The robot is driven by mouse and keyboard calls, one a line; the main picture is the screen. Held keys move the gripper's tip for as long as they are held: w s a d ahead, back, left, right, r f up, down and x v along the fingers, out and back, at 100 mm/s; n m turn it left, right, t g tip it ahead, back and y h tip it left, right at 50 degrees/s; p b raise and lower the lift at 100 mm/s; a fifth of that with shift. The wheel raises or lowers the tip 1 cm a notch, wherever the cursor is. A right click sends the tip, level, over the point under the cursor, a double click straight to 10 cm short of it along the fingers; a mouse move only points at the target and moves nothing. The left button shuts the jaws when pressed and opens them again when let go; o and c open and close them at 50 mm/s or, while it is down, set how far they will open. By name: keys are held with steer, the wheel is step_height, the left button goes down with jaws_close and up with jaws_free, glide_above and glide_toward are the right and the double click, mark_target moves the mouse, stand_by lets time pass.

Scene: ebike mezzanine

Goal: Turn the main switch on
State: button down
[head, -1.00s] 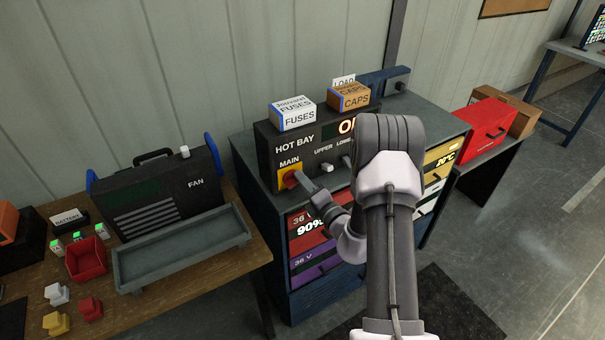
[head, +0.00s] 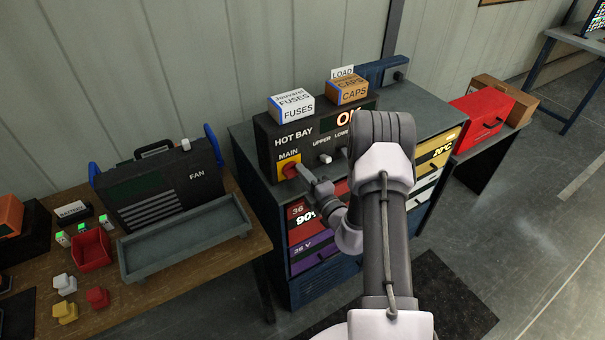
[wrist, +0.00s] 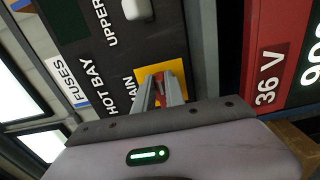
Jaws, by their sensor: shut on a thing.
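The main switch is a red knob (head: 289,171) on a yellow plate (head: 284,164) under the word MAIN, on the left of the black hot bay panel (head: 270,140). My gripper (head: 298,170) reaches it from the front right. In the wrist view my two narrow fingers (wrist: 162,86) are shut on the knob, over the yellow plate (wrist: 178,69). The knob is mostly hidden between the fingers, so its exact angle is hard to read. The display (head: 348,120) on the panel reads OK in orange, close to my arm.
White upper and lower switches (head: 325,158) sit right of the main switch, the lower one near my arm. Fuses (head: 291,105) and caps (head: 347,90) boxes stand on top. Coloured drawers (head: 308,227) are below. A bench with a fan case (head: 160,185) and grey tray (head: 185,238) is at left.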

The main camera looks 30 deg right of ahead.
steer(key=c, duration=1.4)
jaws_free()
steer(key=s, duration=1.7)
steer(key=shift+s+d, duration=0.25)
steer(key=shift+d, duration=0.05)
